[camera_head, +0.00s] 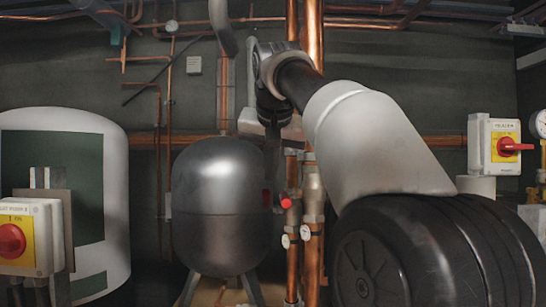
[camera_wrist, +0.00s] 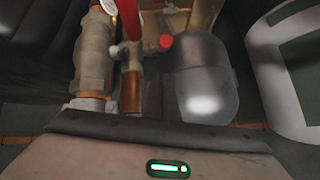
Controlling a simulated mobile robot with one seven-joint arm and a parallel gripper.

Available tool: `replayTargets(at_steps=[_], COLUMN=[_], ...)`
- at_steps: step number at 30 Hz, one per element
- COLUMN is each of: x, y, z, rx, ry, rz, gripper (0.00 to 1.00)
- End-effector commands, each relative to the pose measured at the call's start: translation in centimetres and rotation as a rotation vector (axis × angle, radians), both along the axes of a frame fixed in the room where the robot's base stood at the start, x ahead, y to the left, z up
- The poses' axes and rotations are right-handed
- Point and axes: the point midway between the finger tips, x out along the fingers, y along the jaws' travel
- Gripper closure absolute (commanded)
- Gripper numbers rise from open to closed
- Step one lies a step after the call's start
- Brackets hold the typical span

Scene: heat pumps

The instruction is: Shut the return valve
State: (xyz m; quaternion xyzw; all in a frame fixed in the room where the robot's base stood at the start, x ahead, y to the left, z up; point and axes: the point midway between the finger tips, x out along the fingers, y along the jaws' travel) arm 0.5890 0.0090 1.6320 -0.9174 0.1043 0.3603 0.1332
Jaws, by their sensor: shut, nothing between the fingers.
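Two upright copper pipes carry metal valve bodies in the middle of the head view. The right valve body (camera_head: 313,195) is bare metal; the left one (camera_head: 293,212) has a small red cap or knob (camera_head: 286,202) beside it. I cannot tell which is the return valve. In the wrist view, a large valve body (camera_wrist: 95,50) stands at left, with a red lever or bar (camera_wrist: 130,18) and a red knob (camera_wrist: 165,41) to its right. My gripper (camera_head: 271,180) hangs down just left of the pipes, shut and empty; its tips are hard to make out.
A grey pressure vessel (camera_head: 220,205) stands close behind and left of my gripper. A white tank (camera_head: 115,165) is at far left. Yellow switch boxes with red handles stand at left (camera_head: 28,237) and right (camera_head: 495,145). Copper pipes run along the wall.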

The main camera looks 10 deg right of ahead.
Motion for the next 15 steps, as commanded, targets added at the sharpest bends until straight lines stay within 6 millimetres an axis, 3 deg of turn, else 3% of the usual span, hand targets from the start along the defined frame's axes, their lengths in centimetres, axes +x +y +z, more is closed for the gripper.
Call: replayTargets(at_steps=[1,5,15], x=[-0.6,-1.2,-1.5], y=[0.3,0.7,0.9], z=[-1.1,-2.0,-2.4], rx=[-0.002,0.000,0.000], ry=[-0.003,-0.002,-0.003], rz=[0.002,0.000,0.001], gripper=[1.00,1.00,1.00])
